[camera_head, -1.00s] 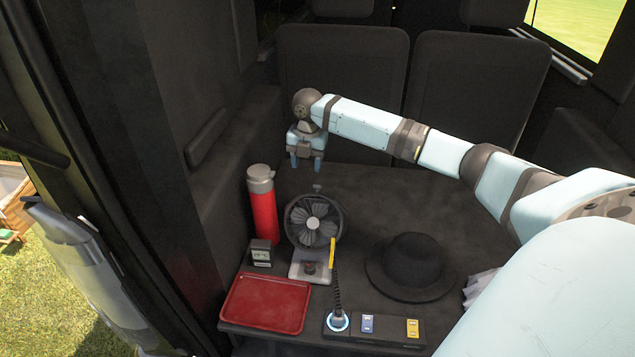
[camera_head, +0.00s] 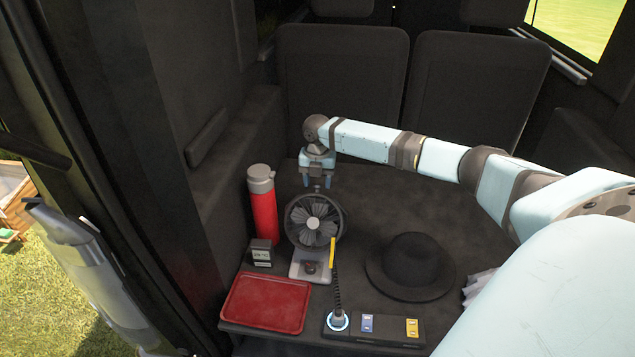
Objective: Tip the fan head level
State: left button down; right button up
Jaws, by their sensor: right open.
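A small dark fan (camera_head: 314,221) stands on a light base (camera_head: 296,265) on the dark table. Its round head faces toward me and looks tilted upward. A small knob (camera_head: 318,188) shows at the top of the head. My right gripper (camera_head: 318,184) points down just above and behind the top of the fan head, its two fingers apart around or just behind the knob; I cannot tell whether they touch it. My left gripper is not in view.
A red flask (camera_head: 262,208) stands close left of the fan. A small dark block (camera_head: 261,252), a red tray (camera_head: 266,302), a black hat (camera_head: 410,266) and a switch panel (camera_head: 374,328) with a lit ring and yellow-tipped stalk lie nearer me. The table's back right is clear.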

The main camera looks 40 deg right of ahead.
jog(key=shift+f, duration=0.5)
grip_shut()
